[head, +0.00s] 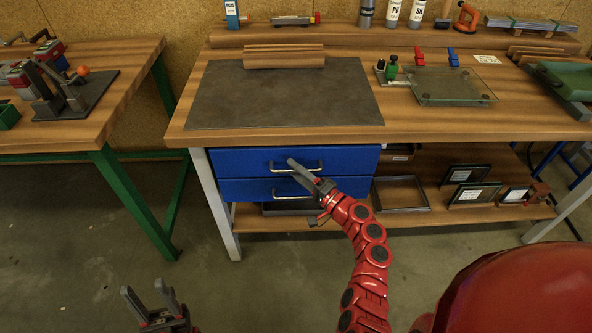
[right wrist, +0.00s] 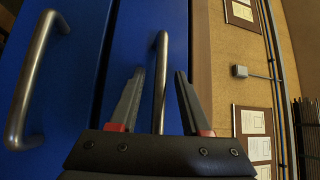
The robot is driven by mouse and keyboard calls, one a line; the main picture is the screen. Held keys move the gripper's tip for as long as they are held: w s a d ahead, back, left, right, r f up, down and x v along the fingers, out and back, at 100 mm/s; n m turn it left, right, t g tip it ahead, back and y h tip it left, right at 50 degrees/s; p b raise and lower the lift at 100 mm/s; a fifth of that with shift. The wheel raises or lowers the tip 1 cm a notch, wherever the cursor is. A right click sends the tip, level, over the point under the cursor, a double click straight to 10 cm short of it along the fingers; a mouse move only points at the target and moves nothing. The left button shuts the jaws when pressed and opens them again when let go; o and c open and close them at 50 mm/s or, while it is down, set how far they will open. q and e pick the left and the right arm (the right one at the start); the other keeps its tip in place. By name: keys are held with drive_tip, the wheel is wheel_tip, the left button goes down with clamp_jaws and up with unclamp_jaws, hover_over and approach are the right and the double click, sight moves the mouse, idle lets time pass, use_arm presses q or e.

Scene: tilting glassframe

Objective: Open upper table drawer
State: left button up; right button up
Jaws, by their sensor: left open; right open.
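The upper drawer (head: 348,160) is blue, appears shut, and sits under the workbench top. Its metal bar handle (head: 312,169) is partly covered by my right gripper (head: 303,190). In the right wrist view, sideways to the scene, this handle (right wrist: 161,62) shows between the two open fingers of the right gripper (right wrist: 159,72). I cannot tell whether they touch it. The lower blue drawer (head: 240,188) appears shut too; its handle (right wrist: 35,80) is at the left of the wrist view. My left gripper (head: 150,291) is open and empty, low at the left, away from the drawers.
The workbench (head: 300,137) carries a dark mat (head: 225,95), a glass plate (head: 450,88) and tools. A lower shelf (head: 450,208) holds frames right of the drawers. A second table (head: 110,95) stands at the left. The floor (head: 90,260) before the drawers is clear.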

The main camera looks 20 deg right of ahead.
clamp_jaws()
idle(1.3)
